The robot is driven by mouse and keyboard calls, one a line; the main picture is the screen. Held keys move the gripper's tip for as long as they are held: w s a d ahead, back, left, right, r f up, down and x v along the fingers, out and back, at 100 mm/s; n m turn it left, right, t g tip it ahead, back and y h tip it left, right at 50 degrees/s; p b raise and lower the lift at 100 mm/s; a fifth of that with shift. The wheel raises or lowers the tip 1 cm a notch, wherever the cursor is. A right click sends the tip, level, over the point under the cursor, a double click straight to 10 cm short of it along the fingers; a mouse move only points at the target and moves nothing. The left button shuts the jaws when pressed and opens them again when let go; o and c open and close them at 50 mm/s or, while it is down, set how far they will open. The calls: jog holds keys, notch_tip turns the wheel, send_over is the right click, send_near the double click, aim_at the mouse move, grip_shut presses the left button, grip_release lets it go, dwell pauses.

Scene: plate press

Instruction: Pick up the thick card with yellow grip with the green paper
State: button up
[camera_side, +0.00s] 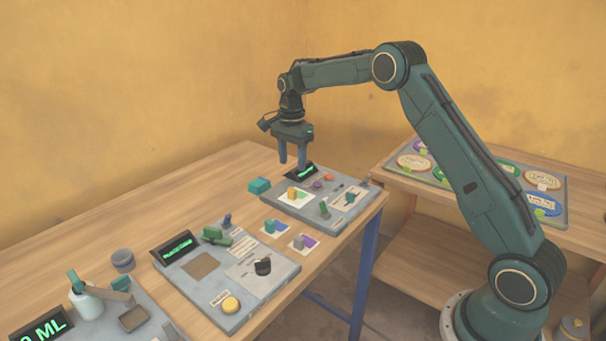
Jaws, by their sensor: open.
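A card with an upright yellow grip (292,194) lies at the left part of the far grey panel (277,210). Its base looks pale with a green patch, but it is too small to read clearly. My gripper (293,165) hangs open and empty, fingers pointing down, above the back of the far panel and above the yellow-gripped card in the picture. A gap shows between the fingers and the card.
A teal-gripped card (271,228) and a grey-gripped card (302,243) lie on the wood between panels. A teal block (259,186) sits left of the far panel. A small display (301,172) stands behind the card. The middle panel (205,300) has a yellow button (231,305).

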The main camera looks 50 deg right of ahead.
aim_at(292, 189)
jog(key=shift+f, duration=2.85)
jog(key=shift+f, duration=0.1)
jog(key=shift+w+d+f, duration=0.1)
jog(key=shift+w+f, duration=0.05)
jog(key=shift+f, duration=1.1)
jog(key=shift+w+f, duration=0.15)
jog(key=shift+f, duration=1.1)
jog(key=shift+c, duration=0.2)
grip_shut()
